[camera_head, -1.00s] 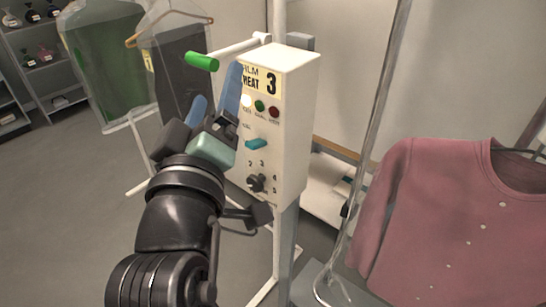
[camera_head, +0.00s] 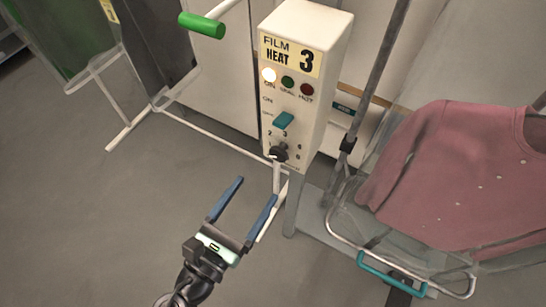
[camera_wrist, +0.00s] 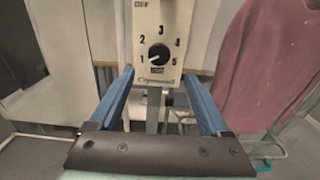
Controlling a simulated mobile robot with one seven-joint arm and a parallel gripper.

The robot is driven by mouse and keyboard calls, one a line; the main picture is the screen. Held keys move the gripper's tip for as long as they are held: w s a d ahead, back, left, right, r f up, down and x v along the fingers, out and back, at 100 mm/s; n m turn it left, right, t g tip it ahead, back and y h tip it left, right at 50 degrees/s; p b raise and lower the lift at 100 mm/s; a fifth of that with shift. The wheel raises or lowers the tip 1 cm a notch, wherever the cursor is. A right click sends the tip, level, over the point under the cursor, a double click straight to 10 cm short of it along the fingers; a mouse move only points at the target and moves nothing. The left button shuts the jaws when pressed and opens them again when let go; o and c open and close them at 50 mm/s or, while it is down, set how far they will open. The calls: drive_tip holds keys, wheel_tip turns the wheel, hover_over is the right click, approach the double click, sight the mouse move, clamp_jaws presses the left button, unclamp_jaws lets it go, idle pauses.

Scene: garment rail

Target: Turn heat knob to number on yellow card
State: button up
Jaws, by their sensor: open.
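The yellow card (camera_head: 290,56) on the control box reads FILM HEAT 3. The dark round heat knob (camera_head: 279,153) is low on the box's front. In the wrist view the knob (camera_wrist: 158,55) sits inside a dial numbered 1 to 5, and its pale mark appears to point lower left, towards 1. My gripper (camera_head: 256,190) is open and empty, below and in front of the knob, apart from it. In the wrist view its blue fingers (camera_wrist: 157,73) stand left and right of the lower box, with the knob between and beyond them.
The white control box (camera_head: 320,75) has a lit white lamp (camera_head: 269,75) and a teal switch (camera_head: 284,120) above the knob. A green-handled lever (camera_head: 203,25) juts out upper left. A pink garment (camera_head: 465,175) hangs at right, near a teal-handled frame (camera_head: 390,273).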

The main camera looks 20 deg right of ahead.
sight(276, 157)
drive_tip(key=p+x, duration=0.1)
drive_tip(key=x, duration=0.7)
drive_tip(key=shift+w+d, duration=0.2)
drive_tip(key=shift+w, duration=0.1)
clamp_jaws()
